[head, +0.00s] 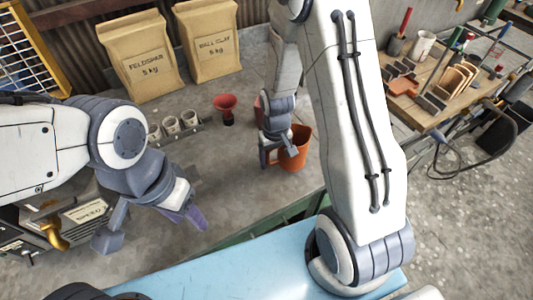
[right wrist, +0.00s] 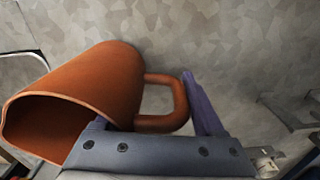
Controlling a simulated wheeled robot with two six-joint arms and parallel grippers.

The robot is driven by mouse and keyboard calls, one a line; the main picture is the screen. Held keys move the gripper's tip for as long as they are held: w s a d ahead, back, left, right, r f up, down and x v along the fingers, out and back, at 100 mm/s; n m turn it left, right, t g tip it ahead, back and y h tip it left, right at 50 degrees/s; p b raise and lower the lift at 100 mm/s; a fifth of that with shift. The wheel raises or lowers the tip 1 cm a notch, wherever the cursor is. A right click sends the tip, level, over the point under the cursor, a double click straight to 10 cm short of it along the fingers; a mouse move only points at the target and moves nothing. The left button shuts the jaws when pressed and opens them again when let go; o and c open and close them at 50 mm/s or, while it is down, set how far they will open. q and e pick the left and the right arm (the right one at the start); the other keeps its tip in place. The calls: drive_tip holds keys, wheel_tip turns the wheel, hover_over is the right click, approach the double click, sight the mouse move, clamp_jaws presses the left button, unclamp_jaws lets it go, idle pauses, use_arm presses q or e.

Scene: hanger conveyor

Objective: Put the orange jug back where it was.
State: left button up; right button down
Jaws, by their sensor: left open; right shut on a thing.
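The orange jug (head: 294,152) is near the right part of the grey worktop in the head view. In the right wrist view the jug (right wrist: 95,95) has its open mouth toward the lower left and its handle (right wrist: 178,105) toward the right. My right gripper (head: 270,156) is at the jug's left side, shut on the handle; one finger (right wrist: 203,105) shows beside the handle. I cannot tell whether the jug touches the worktop. My left gripper (head: 150,226) is open and empty, over the front left of the worktop, well apart from the jug.
A red funnel-shaped thing (head: 225,105) and several small cups in a rack (head: 172,128) stand left of the jug. Two paper bags, feldspar (head: 140,65) and ball clay (head: 211,45), stand at the back. A wooden bench (head: 440,100) with tools is at right. The middle worktop is bare.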

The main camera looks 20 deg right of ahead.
sight(283, 163)
drive_tip(key=s+d+r+b, duration=0.7)
drive_tip(key=s+d, duration=0.1)
drive_tip(key=s, duration=0.2)
drive_tip(key=shift+n, duration=0.3)
drive_tip(key=w+a+f+p, duration=0.1)
drive_tip(key=w+f+p, duration=0.1)
drive_tip(key=w, duration=0.1)
drive_tip(key=w+a+f+p, duration=0.2)
drive_tip(key=w, duration=0.1)
drive_tip(key=w+a+f+p, duration=0.1)
drive_tip(key=w+f+p, duration=0.1)
drive_tip(key=w, duration=0.2)
drive_tip(key=shift+a+f, duration=0.35)
drive_tip(key=shift+a, duration=0.05)
wheel_tip(283, 163, down, 4)
drive_tip(key=shift+r+p, duration=0.2)
drive_tip(key=shift+p, duration=0.4)
drive_tip(key=shift+f, duration=0.15)
